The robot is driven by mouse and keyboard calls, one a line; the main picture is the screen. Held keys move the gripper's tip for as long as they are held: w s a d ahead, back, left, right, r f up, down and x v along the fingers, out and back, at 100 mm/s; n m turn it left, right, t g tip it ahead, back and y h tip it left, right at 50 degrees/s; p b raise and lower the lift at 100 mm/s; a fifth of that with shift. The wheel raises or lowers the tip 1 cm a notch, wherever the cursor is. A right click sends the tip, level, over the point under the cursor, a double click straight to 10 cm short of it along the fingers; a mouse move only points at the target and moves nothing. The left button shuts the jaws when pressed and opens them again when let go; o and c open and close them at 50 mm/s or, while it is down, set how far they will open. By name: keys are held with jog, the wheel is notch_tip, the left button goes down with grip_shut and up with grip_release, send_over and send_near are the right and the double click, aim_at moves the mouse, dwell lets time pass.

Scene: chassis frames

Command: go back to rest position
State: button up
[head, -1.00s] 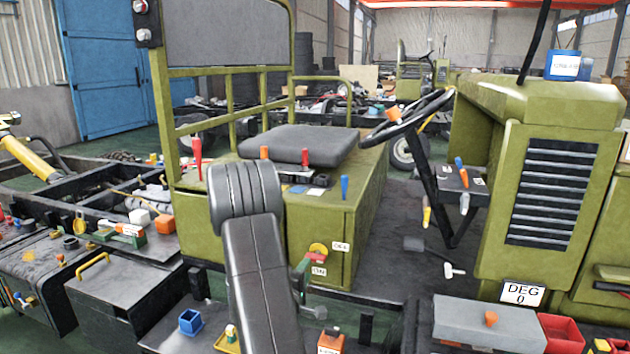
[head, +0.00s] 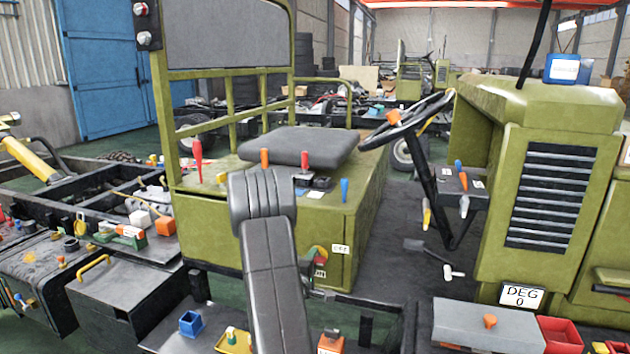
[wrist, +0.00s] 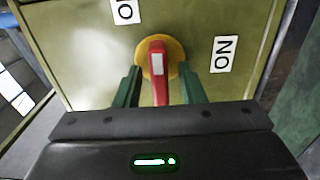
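A rotary switch with a red handle (wrist: 156,62) on a yellow disc (wrist: 174,47) is on the olive-green cabinet front in the wrist view. The handle points toward my gripper (wrist: 159,74). The two green fingers are apart, one on each side of the handle, with a visible gap to it. An "ON" label (wrist: 223,55) is right of the switch, and a second label (wrist: 125,11) above left is cut off by the frame's edge.
The olive vehicle has a seat (head: 300,146), a steering wheel (head: 408,118) and several small coloured levers around the cabinet top. A grey box (head: 486,324) and a red bin (head: 560,334) stand at the lower right. A blue cup (head: 190,323) stands at the lower left.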

jog(key=shift+w+d+f+m+b, duration=0.1)
jog(key=shift+w+f+m+b, duration=0.05)
jog(key=shift+w+m+b, duration=0.2)
jog(key=shift+s+m+b, duration=0.2)
jog(key=shift+m+b, duration=0.15)
jog(key=shift+m, duration=0.5)
jog(key=m+b, duration=0.1)
jog(key=m, duration=0.3)
jog(key=shift+r+b, duration=0.2)
jog(key=shift+b, duration=0.1)
jog(key=shift+r+m, duration=0.1)
jog(key=shift+m, duration=0.4)
jog(key=shift+r, duration=0.1)
